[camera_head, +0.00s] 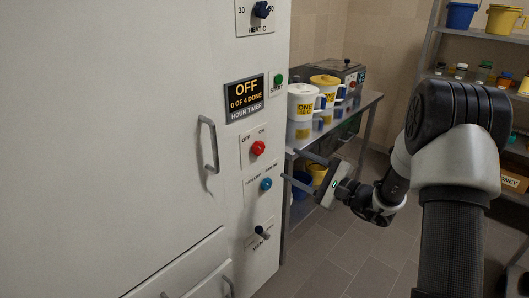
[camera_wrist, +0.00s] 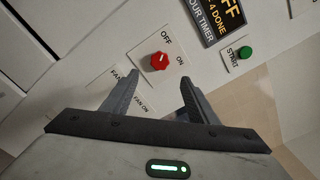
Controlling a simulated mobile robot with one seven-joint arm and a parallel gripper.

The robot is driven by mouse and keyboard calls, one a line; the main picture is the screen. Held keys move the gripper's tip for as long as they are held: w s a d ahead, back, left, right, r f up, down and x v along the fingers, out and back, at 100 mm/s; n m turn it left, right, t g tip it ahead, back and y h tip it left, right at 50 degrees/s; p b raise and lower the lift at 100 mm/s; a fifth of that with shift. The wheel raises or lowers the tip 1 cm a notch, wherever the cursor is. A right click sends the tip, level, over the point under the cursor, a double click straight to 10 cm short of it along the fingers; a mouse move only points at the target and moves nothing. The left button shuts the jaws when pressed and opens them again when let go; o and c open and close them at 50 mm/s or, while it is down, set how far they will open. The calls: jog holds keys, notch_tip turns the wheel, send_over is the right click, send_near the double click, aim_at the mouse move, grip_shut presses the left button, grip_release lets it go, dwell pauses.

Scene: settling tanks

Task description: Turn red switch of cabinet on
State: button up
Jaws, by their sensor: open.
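The white cabinet (camera_head: 110,120) fills the left of the head view. Its red switch (camera_head: 258,148) is a round knob on a white plate marked OFF at left and ON at right. The display (camera_head: 246,97) above reads OFF, 0 OF 4 DONE. My gripper (camera_head: 296,169) is open and empty, to the right of the panel and slightly below the red switch. In the wrist view its two fingers (camera_wrist: 155,98) stand apart, not touching the switch.
A blue fan knob (camera_head: 266,184) sits just below the red switch. A green START button (camera_head: 278,79) and a dark heat knob (camera_head: 262,9) are above. A cabinet handle (camera_head: 209,145) protrudes at left. A side table (camera_head: 368,100) with mugs stands behind my gripper.

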aim_at(261, 149)
jog(key=b+x, duration=0.1)
jog(key=x, duration=1.2)
jog(key=c, duration=1)
jog(key=shift+c, duration=0.2)
